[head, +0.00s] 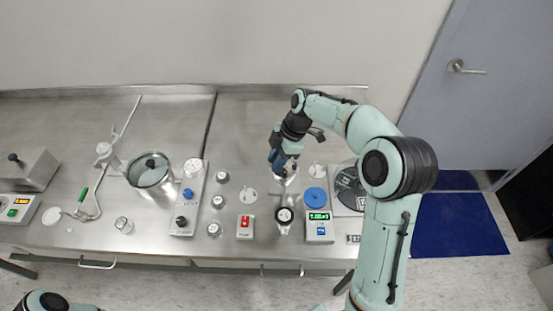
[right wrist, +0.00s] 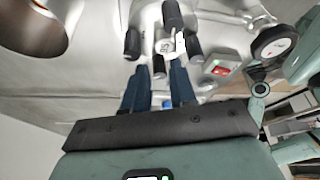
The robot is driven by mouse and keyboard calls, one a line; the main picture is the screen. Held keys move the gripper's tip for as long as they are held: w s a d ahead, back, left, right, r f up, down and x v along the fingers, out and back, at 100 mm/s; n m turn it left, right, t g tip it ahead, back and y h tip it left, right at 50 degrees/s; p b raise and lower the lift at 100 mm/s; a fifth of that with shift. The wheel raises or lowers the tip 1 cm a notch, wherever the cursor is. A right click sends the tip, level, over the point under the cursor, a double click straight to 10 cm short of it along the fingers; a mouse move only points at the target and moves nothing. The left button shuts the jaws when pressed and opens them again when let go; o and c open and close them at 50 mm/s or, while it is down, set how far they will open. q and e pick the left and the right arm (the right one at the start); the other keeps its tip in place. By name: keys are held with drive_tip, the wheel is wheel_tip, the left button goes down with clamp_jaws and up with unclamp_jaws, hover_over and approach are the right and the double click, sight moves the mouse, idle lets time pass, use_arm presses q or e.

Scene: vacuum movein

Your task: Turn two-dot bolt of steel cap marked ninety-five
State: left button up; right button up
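The steel cap (head: 286,172) stands at the back of the bench, partly hidden by my right gripper (head: 278,160). In the right wrist view the cap (right wrist: 166,46) shows a small pale marking at its middle and several dark-knobbed bolts around it. The marking and dots are too small to read. My right gripper's two blue fingers (right wrist: 157,82) point at the cap and stand apart. A dark bolt knob (right wrist: 158,65) shows between them; I cannot tell whether they touch it. Only part of my left arm shows at the bottom left of the head view; its gripper is out of view.
A steel pot (head: 150,172) and a knobbed control panel (head: 189,198) stand left. The back left bench is clear.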

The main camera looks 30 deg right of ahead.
clamp_jaws()
use_arm(q)
drive_tip(key=shift+f, duration=0.1)
